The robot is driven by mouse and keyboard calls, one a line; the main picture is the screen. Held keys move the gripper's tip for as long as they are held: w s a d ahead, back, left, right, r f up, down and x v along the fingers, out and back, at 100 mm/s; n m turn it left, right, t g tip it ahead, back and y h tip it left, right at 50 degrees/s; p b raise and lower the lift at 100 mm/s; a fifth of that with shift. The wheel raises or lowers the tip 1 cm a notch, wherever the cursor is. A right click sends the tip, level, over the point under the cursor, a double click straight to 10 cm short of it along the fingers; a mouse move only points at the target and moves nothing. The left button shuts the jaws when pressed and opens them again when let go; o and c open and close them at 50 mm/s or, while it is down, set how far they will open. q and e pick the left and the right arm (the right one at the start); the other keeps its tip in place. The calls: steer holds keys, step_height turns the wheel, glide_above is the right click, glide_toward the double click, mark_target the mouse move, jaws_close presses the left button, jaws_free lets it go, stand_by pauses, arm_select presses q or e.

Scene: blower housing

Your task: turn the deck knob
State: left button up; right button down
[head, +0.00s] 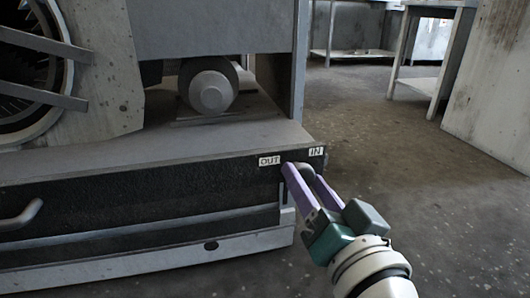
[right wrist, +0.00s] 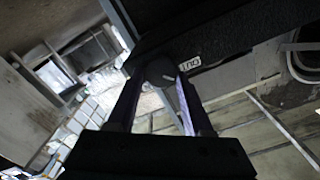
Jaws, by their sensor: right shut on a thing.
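The deck knob (right wrist: 159,68) is a small dark grey round piece on the black front edge of the blower housing's deck (head: 140,195). In the head view it is mostly hidden by my fingers, between a white OUT label (head: 269,160) and a white IN label (head: 316,151). My right gripper (head: 304,174) reaches up to it from the lower right, with its purple fingers on either side. In the right wrist view (right wrist: 158,82) the fingers are shut on the knob; the OUT label is right of it. The knob's exact turn is hard to tell. My left gripper is not in view.
A grey motor-like cylinder (head: 209,87) sits on top of the deck, with a round fan opening (head: 25,80) at the left. A curved handle (head: 22,215) sticks out low at the left. The floor (head: 400,150) to the right is clear; a metal table (head: 432,85) stands behind.

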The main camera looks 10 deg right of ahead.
steer(key=m, duration=0.4)
steer(key=shift+d+m, duration=0.1)
steer(key=shift+m, duration=0.2)
steer(key=shift+f+m, duration=0.15)
steer(key=shift+m, duration=1.75)
steer(key=shift+c, duration=1.5)
jaws_free()
steer(key=s+p, duration=0.3)
steer(key=s, duration=0.7)
steer(key=shift+d+p, duration=0.2)
steer(key=shift+p, duration=0.15)
